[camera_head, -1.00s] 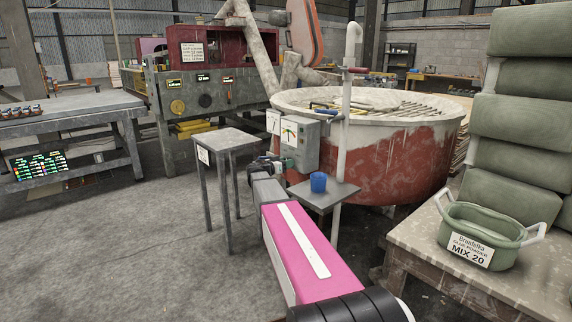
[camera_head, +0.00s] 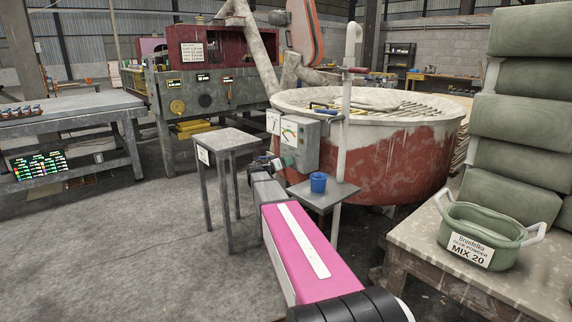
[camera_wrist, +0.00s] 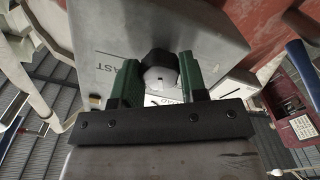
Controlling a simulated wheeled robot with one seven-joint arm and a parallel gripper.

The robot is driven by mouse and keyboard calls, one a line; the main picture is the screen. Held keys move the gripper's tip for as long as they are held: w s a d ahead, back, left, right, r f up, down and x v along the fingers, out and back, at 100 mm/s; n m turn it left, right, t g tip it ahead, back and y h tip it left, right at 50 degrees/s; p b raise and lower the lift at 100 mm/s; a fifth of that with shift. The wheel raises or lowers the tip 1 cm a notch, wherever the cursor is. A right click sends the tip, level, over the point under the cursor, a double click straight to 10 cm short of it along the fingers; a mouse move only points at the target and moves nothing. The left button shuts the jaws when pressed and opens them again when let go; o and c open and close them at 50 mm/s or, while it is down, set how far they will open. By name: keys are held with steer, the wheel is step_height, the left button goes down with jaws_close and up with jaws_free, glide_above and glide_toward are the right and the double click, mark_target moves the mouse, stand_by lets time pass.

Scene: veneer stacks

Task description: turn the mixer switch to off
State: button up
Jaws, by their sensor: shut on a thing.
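The mixer is a large red tub with a pale rim (camera_head: 415,168). A grey control box (camera_head: 301,152) is mounted at its near left side, with a dial label on its upper face. The mixer switch (camera_wrist: 160,72) is a round knob, dark behind with a pale face, on the grey box in the wrist view. My gripper (camera_wrist: 158,78) has its green fingers on either side of the knob and is shut on it. In the head view my gripper (camera_head: 284,163) reaches the box's lower left; the knob is hidden there. Part of a label, "AST", shows left of the knob.
A blue cup (camera_head: 318,182) stands on a small shelf (camera_head: 328,198) just right of my wrist. A grey stool (camera_head: 227,140) stands close on the left. A vertical white pipe (camera_head: 343,120) rises beside the box. A green tub (camera_head: 484,233) sits on the right bench.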

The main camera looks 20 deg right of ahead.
steer(key=shift+n, duration=1.9)
steer(key=o, duration=0.9)
steer(key=v, duration=1.1)
